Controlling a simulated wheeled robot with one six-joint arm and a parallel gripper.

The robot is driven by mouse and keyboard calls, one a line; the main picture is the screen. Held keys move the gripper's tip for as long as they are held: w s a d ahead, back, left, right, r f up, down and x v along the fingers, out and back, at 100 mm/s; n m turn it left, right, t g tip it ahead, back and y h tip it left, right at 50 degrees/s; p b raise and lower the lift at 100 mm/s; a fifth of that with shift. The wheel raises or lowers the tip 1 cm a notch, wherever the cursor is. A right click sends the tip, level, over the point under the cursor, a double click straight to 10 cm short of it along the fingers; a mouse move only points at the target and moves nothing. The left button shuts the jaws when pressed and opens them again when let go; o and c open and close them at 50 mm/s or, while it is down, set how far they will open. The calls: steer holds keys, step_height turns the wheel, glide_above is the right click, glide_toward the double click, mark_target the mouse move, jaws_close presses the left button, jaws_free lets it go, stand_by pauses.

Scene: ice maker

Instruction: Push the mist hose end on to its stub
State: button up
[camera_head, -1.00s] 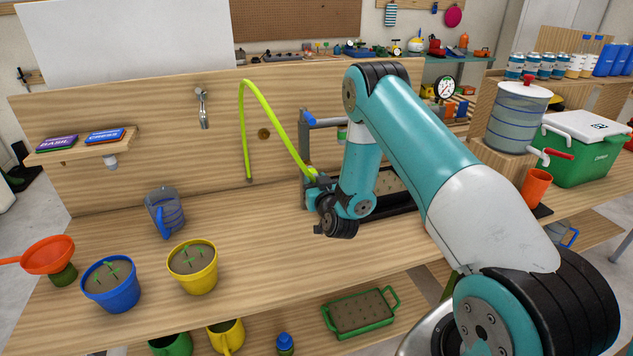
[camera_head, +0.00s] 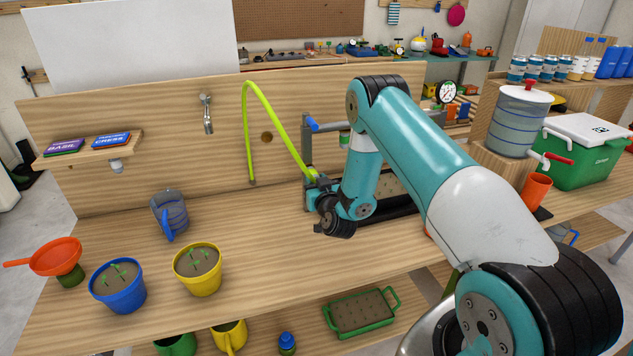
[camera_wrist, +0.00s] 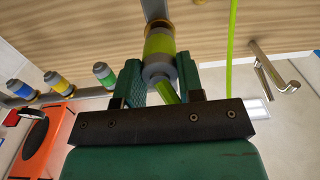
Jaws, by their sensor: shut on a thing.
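The lime mist hose (camera_head: 272,108) rises from the back board's foot, arches over and drops to my gripper (camera_head: 314,183) at the grey frame. In the wrist view my gripper (camera_wrist: 159,66) is shut, its green fingers on both sides of the grey hose end (camera_wrist: 158,72). The hose runs from that end back between the fingers. Beyond the grey collar, in line with it, is a yellow-banded fitting (camera_wrist: 160,43) against a grey post. The joint between them is unclear, so I cannot tell whether the end is on a stub. My wrist hides this in the head view.
Several colour-banded fittings (camera_wrist: 55,80) line a grey rail at left in the wrist view, beside an orange part (camera_wrist: 48,140). A metal tap (camera_head: 207,112) is on the back board.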

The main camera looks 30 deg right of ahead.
steer(key=shift+w+d+p, duration=0.15)
steer(key=shift+w+p, duration=0.25)
steer(key=shift+p, duration=0.75)
steer(key=o, duration=1.2)
steer(key=shift+f, duration=0.1)
steer(key=b+v, duration=0.8)
steer(key=v, duration=0.9)
steer(key=shift+s, duration=0.2)
